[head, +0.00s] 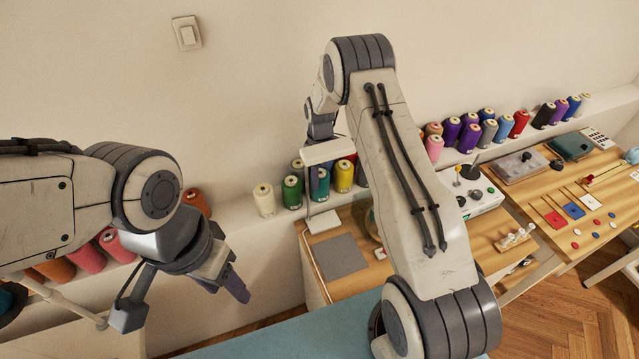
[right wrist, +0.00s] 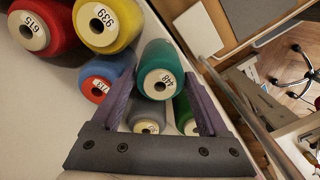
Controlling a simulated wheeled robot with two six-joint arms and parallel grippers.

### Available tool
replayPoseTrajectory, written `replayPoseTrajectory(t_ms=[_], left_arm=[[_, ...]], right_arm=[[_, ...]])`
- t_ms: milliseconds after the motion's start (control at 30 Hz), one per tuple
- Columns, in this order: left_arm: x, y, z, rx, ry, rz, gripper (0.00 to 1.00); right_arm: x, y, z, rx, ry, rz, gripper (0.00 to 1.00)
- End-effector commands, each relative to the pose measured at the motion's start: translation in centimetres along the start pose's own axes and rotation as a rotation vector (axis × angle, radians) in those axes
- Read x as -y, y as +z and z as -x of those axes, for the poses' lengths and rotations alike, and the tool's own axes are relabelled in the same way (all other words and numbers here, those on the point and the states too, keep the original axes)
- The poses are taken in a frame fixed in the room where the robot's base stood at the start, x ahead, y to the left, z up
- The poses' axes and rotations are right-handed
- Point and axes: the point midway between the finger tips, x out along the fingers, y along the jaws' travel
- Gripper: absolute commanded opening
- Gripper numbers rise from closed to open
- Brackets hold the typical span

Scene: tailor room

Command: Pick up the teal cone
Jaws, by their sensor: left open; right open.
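The teal cone (right wrist: 158,70), labelled 448, shows in the right wrist view with its pale end towards the camera. My right gripper (right wrist: 160,82) is open, with one purple finger on each side of the cone; I cannot tell whether they touch it. In the head view a teal cone (head: 322,184) stands on the ledge behind the lamp, partly covered. My right gripper's fingers cannot be made out there. My left gripper (head: 237,288) hangs open and empty at the left, away from the cone.
A blue cone (right wrist: 104,80), a yellow cone (right wrist: 108,22) and a red cone (right wrist: 42,28) lie close by. A grey cone (right wrist: 146,122) and a green cone (right wrist: 184,112) are just below. A white lamp (head: 322,152) stands before the ledge.

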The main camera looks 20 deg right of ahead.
Motion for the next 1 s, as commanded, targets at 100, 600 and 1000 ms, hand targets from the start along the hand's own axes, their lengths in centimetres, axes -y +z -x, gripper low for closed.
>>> replayPoseTrajectory(t_ms=[100, 600, 1000], left_arm=[[0.0, 0.0, 0.0, 0.000, 0.000, 0.000, 0.50], [0.0, 0.0, -0.1, 0.000, 0.000, 0.000, 0.50], [0.1, 0.1, -2.0, 0.000, 0.000, 0.000, 0.50]], right_arm=[[0.0, 0.0, 0.0, 0.000, 0.000, 0.000, 0.66], [0.0, 0.0, 0.2, 0.000, 0.001, 0.000, 0.00], [-0.1, -0.1, 4.7, -0.004, 0.005, 0.000, 0.00]])
